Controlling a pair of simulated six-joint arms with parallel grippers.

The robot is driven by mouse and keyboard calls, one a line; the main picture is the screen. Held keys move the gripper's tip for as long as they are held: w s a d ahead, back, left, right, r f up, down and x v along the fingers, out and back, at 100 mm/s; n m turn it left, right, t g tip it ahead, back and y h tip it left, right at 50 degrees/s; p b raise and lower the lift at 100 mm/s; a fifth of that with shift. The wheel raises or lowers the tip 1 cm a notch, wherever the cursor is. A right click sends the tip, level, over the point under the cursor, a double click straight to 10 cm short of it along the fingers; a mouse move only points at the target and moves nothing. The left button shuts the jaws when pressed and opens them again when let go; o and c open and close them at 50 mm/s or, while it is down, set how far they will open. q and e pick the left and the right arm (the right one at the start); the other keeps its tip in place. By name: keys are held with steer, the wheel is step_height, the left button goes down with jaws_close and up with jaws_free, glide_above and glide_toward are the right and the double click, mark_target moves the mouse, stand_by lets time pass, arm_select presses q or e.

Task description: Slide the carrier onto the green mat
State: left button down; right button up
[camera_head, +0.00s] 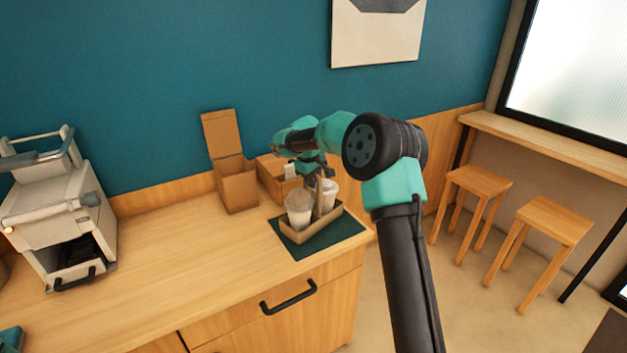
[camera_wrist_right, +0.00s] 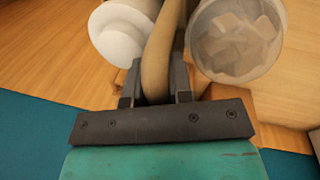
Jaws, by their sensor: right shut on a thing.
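The cardboard carrier (camera_head: 310,232) stands on the dark green mat (camera_head: 343,228) near the right end of the counter. It holds two cups, a left cup (camera_head: 299,207) and a right cup (camera_head: 329,192), on either side of its upright handle. My right gripper (camera_head: 316,176) is over the carrier, shut on its handle. The right wrist view shows the fingers (camera_wrist_right: 158,90) on both sides of the brown handle (camera_wrist_right: 163,50), with a white-lidded cup (camera_wrist_right: 122,30) and an ice-filled cup (camera_wrist_right: 236,38) beside it.
An open cardboard box (camera_head: 238,188) and a lower box (camera_head: 275,175) stand behind the carrier. A white machine (camera_head: 60,215) is on the left. The counter (camera_head: 190,245) between is clear. Two stools (camera_head: 545,222) stand at right.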

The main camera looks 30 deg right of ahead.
jaws_close()
steer(key=shift+s, duration=0.15)
steer(key=shift+s+d, duration=0.3)
steer(key=shift+s, duration=0.5)
steer(key=o, duration=0.7)
jaws_free()
steer(key=shift+c, duration=0.2)
steer(key=a+r, duration=0.3)
steer(key=r, duration=1.4)
steer(key=shift+s+a, duration=0.15)
steer(key=shift+s, duration=0.3)
